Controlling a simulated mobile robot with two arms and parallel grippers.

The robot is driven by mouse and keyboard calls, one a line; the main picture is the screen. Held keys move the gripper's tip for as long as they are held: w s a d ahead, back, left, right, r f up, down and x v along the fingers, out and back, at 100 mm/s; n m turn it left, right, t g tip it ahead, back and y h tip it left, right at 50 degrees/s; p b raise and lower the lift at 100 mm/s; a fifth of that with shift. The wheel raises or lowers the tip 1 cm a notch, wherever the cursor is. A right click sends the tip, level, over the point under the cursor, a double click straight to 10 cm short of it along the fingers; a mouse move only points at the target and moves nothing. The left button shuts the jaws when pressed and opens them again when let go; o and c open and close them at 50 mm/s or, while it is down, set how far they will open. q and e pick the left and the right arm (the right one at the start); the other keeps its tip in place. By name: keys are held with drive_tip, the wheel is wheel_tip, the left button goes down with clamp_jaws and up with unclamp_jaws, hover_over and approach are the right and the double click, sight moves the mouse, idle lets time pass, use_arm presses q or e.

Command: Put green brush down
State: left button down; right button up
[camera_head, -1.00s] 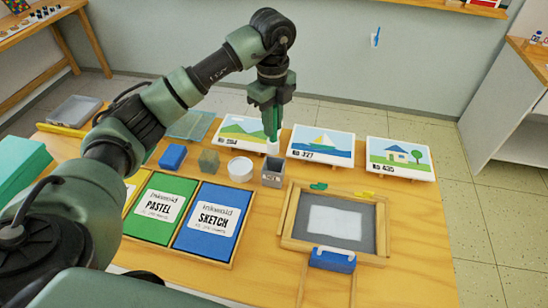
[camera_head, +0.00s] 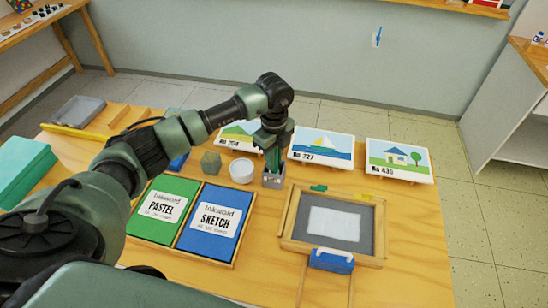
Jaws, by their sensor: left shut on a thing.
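My left gripper (camera_head: 273,152) points down and is shut on the green brush (camera_head: 272,161). Only a little of the brush shows between the fingers. The gripper is right above a small grey square cup (camera_head: 273,181), with the lower end of the brush at the cup's opening. I cannot tell how deep the brush reaches or whether it touches the cup. My right gripper is out of view.
A white round tub (camera_head: 241,171) and an olive block (camera_head: 210,162) stand left of the cup. Picture cards (camera_head: 320,146) stand behind. A framed grey tray (camera_head: 338,243) with a blue-handled tool (camera_head: 331,261) lies to the right. Pastel and sketch boxes (camera_head: 209,246) lie in front.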

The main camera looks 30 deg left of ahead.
use_arm(q)
drive_tip(key=shift+f, duration=0.2)
drive_tip(key=c, duration=1.3)
unclamp_jaws()
drive_tip(key=shift+r, duration=0.1)
drive_tip(key=shift+r, duration=0.1)
wheel_tip(320, 180, up, 11)
drive_tip(key=b, duration=0.2)
drive_tip(key=shift+w+b, duration=0.1)
drive_tip(key=shift+b, duration=0.25)
drive_tip(key=shift+r, duration=0.55)
